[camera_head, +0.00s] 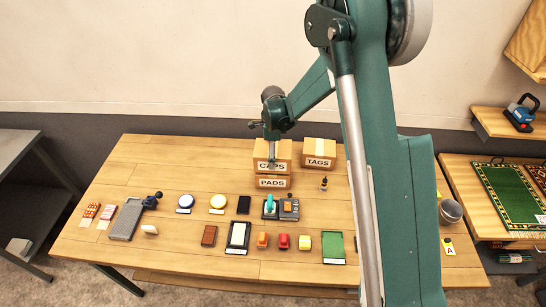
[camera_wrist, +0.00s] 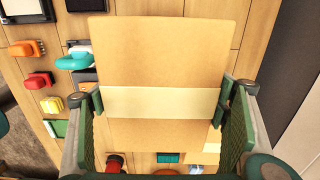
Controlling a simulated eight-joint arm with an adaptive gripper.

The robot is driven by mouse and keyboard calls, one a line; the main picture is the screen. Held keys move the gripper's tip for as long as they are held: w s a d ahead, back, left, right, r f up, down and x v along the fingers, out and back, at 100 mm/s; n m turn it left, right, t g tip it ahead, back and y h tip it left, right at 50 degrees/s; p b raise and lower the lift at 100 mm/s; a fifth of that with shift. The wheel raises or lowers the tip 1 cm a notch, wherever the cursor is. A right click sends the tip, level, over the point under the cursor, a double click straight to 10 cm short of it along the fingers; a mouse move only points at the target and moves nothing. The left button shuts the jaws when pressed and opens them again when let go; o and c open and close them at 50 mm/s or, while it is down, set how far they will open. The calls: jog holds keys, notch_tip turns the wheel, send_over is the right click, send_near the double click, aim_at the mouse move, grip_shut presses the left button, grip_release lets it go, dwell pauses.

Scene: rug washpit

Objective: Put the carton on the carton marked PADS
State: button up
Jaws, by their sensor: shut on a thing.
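The carton marked CAPS (camera_head: 284,150) is brown with a pale tape strip. It is directly above the carton marked PADS (camera_head: 272,182) in the head view, its lower edge meeting the top of PADS; I cannot tell whether a thin gap is left. My gripper (camera_head: 272,160) comes down from above and is shut on the CAPS carton. In the wrist view the carton top (camera_wrist: 165,50) fills the middle, with the green finger pads of my gripper (camera_wrist: 162,120) on its two sides. The PADS carton is hidden there.
A carton marked TAGS (camera_head: 319,152) stands close on the right. Bare table (camera_head: 190,165) is free on the left.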

jog(key=shift+f, duration=0.7)
jog(key=shift+f, duration=0.15)
jog(key=o, duration=1.1)
jog(key=shift+r+b, duration=0.75)
jog(key=shift+r, duration=5.4)
jog(key=shift+d+r, duration=0.1)
